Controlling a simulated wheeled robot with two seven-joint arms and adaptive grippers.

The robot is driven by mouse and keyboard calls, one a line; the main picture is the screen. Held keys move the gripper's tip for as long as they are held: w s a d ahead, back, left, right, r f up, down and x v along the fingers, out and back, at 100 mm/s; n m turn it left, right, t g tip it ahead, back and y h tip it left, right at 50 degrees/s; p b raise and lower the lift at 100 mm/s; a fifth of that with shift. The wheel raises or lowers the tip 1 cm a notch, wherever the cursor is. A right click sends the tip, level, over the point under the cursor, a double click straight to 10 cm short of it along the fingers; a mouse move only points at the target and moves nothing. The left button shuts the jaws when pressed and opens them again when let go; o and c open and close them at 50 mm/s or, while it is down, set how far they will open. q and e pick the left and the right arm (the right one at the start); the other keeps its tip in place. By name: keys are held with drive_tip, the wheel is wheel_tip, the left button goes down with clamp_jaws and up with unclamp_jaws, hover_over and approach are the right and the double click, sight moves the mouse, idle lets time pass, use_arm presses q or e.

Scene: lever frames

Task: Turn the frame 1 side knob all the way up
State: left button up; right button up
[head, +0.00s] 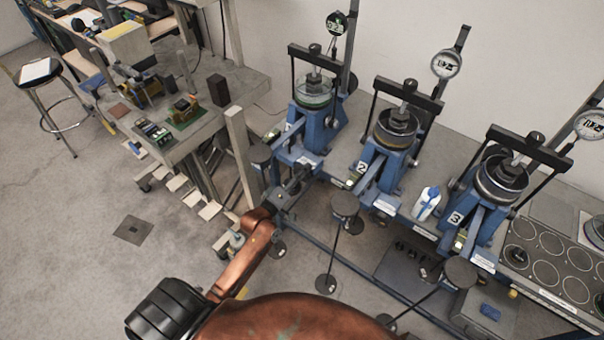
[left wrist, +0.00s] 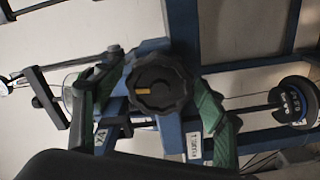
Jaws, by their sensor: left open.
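Frame 1 (head: 316,122) is the leftmost of three blue lever frames in the head view. Its side knob (left wrist: 160,84) is black and lobed, with a yellow mark pointing left in the left wrist view. My left gripper (head: 290,186) is at the lower front of frame 1 in the head view, where I cannot make out the knob. In the left wrist view my left gripper (left wrist: 158,98) is open, its green fingers on either side of the knob. I cannot tell whether they touch it. My right gripper is not in view.
Frame 2 (head: 378,168) and frame 3 (head: 474,207) stand to the right, with a white-and-blue bottle (head: 426,204) between them. Round-plated weight hangers (head: 344,205) stick out in front. A cluttered workbench (head: 243,82) is at left. The floor at left is mostly clear.

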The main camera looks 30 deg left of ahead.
use_arm(q)
drive_tip(key=shift+s, duration=0.15)
drive_tip(key=s+p, duration=0.1)
drive_tip(key=s, duration=0.1)
drive_tip(key=s+p, duration=0.1)
drive_tip(key=s, duration=0.2)
drive_tip(key=shift+s+a, duration=0.2)
drive_tip(key=shift+s, duration=0.15)
